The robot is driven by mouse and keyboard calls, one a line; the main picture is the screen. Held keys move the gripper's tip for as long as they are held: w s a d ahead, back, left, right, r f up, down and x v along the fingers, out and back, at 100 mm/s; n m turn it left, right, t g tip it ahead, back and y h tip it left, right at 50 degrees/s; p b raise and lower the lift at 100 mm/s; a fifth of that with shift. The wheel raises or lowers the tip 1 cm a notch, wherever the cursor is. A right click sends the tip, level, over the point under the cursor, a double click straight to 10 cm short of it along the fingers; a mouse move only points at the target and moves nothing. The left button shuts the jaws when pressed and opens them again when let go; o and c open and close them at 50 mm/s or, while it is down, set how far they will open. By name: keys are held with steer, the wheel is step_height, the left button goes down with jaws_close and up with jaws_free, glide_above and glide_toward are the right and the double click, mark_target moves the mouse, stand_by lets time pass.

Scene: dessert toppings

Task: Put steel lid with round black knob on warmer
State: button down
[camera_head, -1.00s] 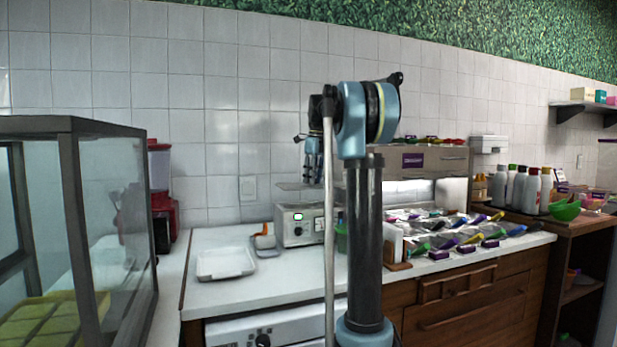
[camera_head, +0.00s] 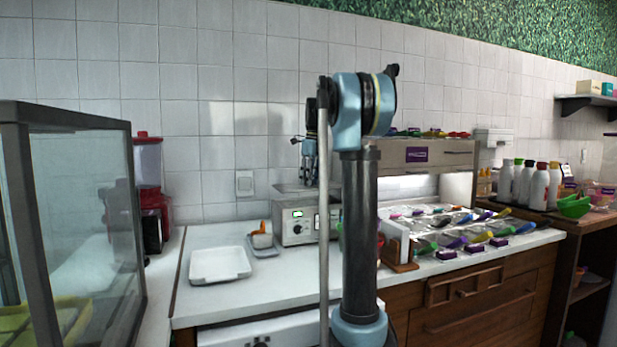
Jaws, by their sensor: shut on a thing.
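The warmer (camera_head: 293,229) is a steel box with a dial and a lit green display on its front, standing on the white counter left of my arm's column. My gripper (camera_head: 309,178) is above it, shut on the steel lid (camera_head: 289,188), which shows as a thin, flat grey edge close above the warmer's top. I cannot tell whether lid and warmer touch. The lid's black knob is hidden at the fingers. My own arm covers the right part of the lid and of the warmer.
A white tray (camera_head: 220,279) and a small container with an orange item (camera_head: 262,240) stand left of the warmer. A steel toppings station (camera_head: 425,178) stands right, behind several colourful scoops.

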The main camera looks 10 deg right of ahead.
steer(key=shift+d+f, duration=0.1)
steer(key=shift+f, duration=2.25)
steer(key=shift+s+f, duration=0.1)
steer(key=shift+f, duration=0.1)
steer(key=c, duration=1.2)
jaws_free()
steer(key=shift+r, duration=3.5)
